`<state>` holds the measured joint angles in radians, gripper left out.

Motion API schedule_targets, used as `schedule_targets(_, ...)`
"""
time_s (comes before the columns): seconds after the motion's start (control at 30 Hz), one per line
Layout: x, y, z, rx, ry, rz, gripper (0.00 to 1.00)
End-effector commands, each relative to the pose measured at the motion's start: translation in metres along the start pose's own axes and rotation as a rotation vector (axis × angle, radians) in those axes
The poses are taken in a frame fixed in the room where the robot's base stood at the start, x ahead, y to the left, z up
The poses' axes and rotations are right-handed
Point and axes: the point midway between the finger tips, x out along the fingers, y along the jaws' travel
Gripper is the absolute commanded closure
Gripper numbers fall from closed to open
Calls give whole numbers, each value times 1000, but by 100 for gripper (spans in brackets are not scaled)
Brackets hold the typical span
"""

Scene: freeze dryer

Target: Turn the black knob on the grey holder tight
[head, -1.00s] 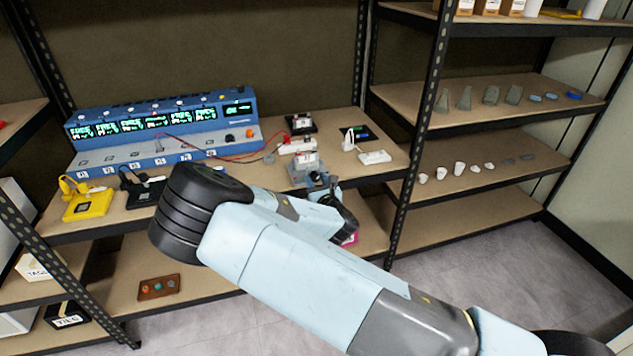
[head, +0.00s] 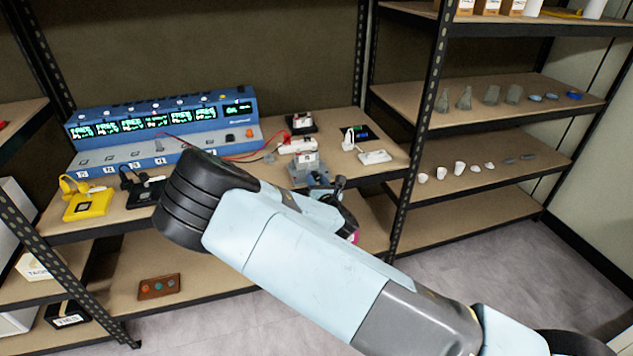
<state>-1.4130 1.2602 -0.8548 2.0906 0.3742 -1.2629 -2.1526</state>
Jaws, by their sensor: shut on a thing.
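The grey holder (head: 298,174) stands near the front edge of the bench shelf, with a small white and grey block (head: 303,160) on it. My gripper (head: 335,188) is at the holder's front right side, small and partly covered by my pale blue arm. Its dark fingers are shut at the place of the black knob. The knob itself is hidden by the fingers and arm, so its angle and tightness cannot be seen.
A blue instrument (head: 160,122) with lit displays stands at the back left. A yellow device (head: 88,206), a white plug (head: 348,140) and a white box (head: 375,157) share the shelf. A rack upright (head: 408,165) rises right of my gripper. Red cables lie behind the holder.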

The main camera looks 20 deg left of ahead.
Motion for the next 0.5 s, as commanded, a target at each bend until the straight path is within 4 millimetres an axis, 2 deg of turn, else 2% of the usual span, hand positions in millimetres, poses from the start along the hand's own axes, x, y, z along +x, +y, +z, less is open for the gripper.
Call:
schedule_targets(0.23,0,0,1,1,-1,-1,98)
schedule_targets(0.27,0,0,1,0,-1,-1,66)
schedule_targets(0.5,0,0,0,0,-1,-1,43)
